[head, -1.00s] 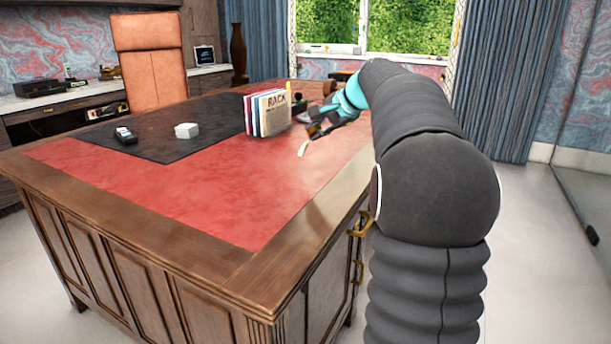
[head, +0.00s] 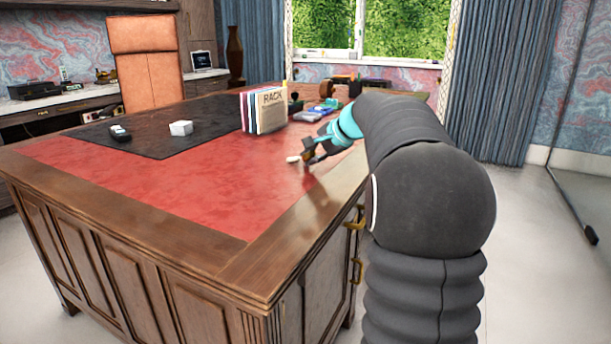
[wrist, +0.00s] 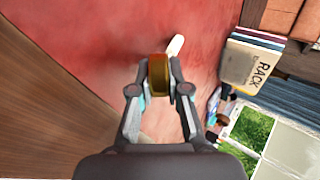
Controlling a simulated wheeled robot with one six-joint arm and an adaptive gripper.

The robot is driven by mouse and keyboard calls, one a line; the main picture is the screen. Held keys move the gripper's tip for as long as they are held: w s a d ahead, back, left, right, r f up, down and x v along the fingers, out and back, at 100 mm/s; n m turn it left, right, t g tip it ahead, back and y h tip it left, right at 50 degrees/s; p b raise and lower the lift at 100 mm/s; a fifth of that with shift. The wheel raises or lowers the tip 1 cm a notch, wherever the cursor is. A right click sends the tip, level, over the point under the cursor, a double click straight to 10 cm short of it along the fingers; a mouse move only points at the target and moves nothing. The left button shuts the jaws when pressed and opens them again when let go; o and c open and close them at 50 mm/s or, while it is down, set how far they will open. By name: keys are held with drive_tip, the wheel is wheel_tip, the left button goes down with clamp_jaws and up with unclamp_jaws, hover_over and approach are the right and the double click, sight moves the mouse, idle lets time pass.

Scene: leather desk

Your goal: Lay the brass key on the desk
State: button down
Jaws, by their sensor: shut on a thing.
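My gripper (wrist: 158,88) is shut on the brass key (wrist: 158,68), which shows in the wrist view as a short brown-gold block between the fingertips. A pale, slim piece (wrist: 175,46) shows just beyond the key; I cannot tell whether it is joined to it. In the head view my gripper (head: 307,156) is low over the right part of the red leather desk top (head: 190,185), with the pale piece (head: 293,158) at its tip. The key itself is hard to make out there. I cannot tell whether it touches the leather.
A book rack (head: 264,111) stands behind my gripper, with several small objects (head: 318,112) to its right. A white block (head: 181,128) and a dark device (head: 120,133) are on the black mat (head: 150,142). The red leather in front and left is clear.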

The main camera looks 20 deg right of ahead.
drive_tip(key=c, duration=1.3)
unclamp_jaws()
drive_tip(key=shift+p+v, duration=1.05)
drive_tip(key=shift+v, duration=2.95)
wheel_tip(320, 180, up, 8)
drive_tip(key=s+p, duration=0.2)
drive_tip(key=shift+d, duration=0.4)
